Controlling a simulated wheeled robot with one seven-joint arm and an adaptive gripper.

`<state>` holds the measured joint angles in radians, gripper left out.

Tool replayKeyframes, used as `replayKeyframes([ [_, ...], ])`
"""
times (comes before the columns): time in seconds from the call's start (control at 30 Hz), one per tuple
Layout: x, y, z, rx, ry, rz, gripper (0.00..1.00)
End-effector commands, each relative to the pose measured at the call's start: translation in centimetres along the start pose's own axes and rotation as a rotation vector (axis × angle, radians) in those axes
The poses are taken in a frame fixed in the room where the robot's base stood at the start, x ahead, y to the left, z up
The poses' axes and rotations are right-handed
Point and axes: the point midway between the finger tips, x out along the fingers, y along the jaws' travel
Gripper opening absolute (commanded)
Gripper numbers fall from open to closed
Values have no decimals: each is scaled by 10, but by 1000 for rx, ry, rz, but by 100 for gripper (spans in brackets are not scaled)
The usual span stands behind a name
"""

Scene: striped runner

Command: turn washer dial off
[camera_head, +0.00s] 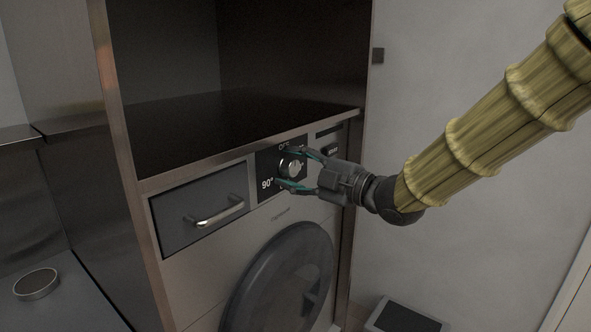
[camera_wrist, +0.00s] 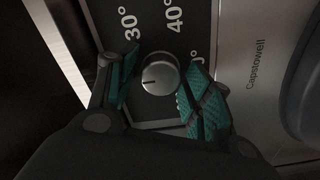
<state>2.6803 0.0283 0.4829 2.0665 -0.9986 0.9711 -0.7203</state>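The washer dial (camera_head: 291,167) is a round silver knob on a dark panel (camera_head: 266,163) at the top front of the washer. In the head view, the panel shows "OFF" above the dial and "90°" at lower left. My gripper (camera_head: 296,170) reaches in from the right, one finger above the dial and one below. In the wrist view the dial (camera_wrist: 160,74) sits between the two teal-padded fingers (camera_wrist: 161,85), which are spread. Small gaps seem to show beside it; contact is hard to tell. A short dark line marks the dial's left side there, and "30°" and "40°" are readable.
A drawer with a metal handle (camera_head: 219,213) lies left of the dial panel. The round washer door (camera_head: 285,280) is below. A pale wall (camera_head: 465,230) is on the right, with a low dark-topped object (camera_head: 403,318) on the floor.

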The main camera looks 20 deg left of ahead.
Motion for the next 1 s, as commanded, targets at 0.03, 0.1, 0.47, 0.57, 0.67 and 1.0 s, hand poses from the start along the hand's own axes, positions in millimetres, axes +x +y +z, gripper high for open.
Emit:
replayKeyframes([
  [0.03, 0, 0, 0, 0, 0, 0, 58],
  [0.1, 0, 0, 0, 0, 0, 0, 58],
  [0.47, -9, 1, 0, 0, 0, 1, 58],
  [0.57, -22, 1, 0, 2, 0, 2, 58],
  [0.67, -40, 1, 0, 1, -1, 2, 58],
  [1.0, -99, 1, 0, 1, 0, 3, 58],
])
